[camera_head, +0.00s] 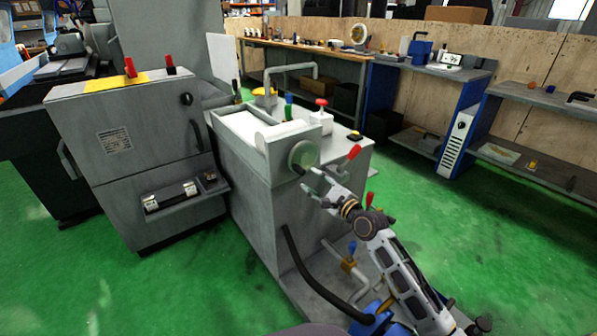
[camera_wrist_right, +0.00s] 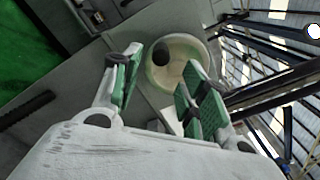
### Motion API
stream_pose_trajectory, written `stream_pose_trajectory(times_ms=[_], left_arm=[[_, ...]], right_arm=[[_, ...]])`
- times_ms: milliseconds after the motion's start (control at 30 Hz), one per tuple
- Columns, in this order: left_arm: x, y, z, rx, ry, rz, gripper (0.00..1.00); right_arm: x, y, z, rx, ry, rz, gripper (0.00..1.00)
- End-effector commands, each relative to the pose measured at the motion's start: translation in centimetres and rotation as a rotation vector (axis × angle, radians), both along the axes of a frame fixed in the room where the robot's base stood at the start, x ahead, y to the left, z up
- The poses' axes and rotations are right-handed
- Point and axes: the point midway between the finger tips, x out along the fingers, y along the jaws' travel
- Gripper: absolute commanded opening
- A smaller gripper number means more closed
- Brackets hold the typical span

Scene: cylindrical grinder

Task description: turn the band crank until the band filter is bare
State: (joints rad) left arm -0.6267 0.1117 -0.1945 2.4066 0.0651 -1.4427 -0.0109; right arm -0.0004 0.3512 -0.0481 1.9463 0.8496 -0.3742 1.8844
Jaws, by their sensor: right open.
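The band crank (camera_head: 303,154) is a pale round disc with a dark handle knob on the front end of the grey filter tank. It also shows in the right wrist view (camera_wrist_right: 186,75), its dark knob at the upper left of its face. The band filter (camera_head: 243,127) shows as a white surface in the tank top; part of it is hidden behind the tank wall. My right gripper (camera_head: 318,181) is open just in front of the crank, and its green-padded fingers (camera_wrist_right: 158,82) are apart with nothing between them. The left gripper is not in view.
A grey machine cabinet (camera_head: 125,150) with red levers stands to the left. A black hose (camera_head: 310,275) runs below. Green floor at the right is free.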

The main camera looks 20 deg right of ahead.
Motion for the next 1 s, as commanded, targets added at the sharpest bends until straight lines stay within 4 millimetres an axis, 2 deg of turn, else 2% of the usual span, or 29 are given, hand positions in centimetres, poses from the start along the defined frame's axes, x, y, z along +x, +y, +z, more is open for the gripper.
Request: stream_pose_trajectory(times_ms=[233, 1000], left_arm=[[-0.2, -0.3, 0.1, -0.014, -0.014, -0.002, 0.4], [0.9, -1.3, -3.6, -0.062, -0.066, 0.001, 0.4]], right_arm=[[1.8, 0.6, 0.0, 0.0, -0.001, 0.0, 0.43], [7.1, 2.6, 0.0, 0.0, -0.001, 0.0, 0.43]])
